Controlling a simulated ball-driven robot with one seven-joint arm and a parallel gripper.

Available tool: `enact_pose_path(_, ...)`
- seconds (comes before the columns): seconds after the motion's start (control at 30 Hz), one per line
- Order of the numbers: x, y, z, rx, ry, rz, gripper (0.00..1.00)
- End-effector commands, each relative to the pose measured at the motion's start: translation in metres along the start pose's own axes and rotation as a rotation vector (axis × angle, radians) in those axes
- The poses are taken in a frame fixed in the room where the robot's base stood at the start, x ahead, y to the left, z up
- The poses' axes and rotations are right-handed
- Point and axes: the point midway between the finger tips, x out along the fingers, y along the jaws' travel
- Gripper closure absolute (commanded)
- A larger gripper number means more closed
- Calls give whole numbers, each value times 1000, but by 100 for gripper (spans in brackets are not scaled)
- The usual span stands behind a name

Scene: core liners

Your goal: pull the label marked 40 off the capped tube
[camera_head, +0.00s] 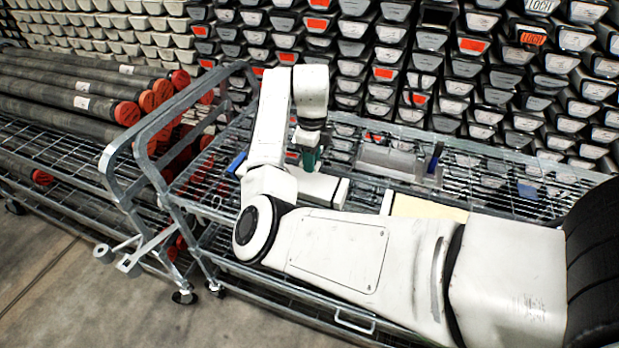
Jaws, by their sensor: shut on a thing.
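My gripper (308,157) points down over the wire cart, below the white wrist of my arm. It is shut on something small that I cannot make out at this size. Several long dark tubes lie on the rack at the left, with red or orange caps at their right ends; one cap (127,113) faces me. White labels show on some tubes, such as a small label (82,102). No number on any label is readable, so I cannot tell which is marked 40. My gripper is to the right of these capped ends and apart from them.
The wire cart (490,160) runs under my arm; a grey tray (385,162), blue items and a pale flat board (428,209) are on it. The cart's tubular handle (150,130) rises between it and the tubes. Stacked core boxes (410,60) line the back.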

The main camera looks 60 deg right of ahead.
Motion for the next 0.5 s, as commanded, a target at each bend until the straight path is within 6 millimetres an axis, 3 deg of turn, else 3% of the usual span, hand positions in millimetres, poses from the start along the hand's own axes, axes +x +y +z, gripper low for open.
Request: enact_pose_path(0.5, -16, 0, 0, 0, 0, 0, 100)
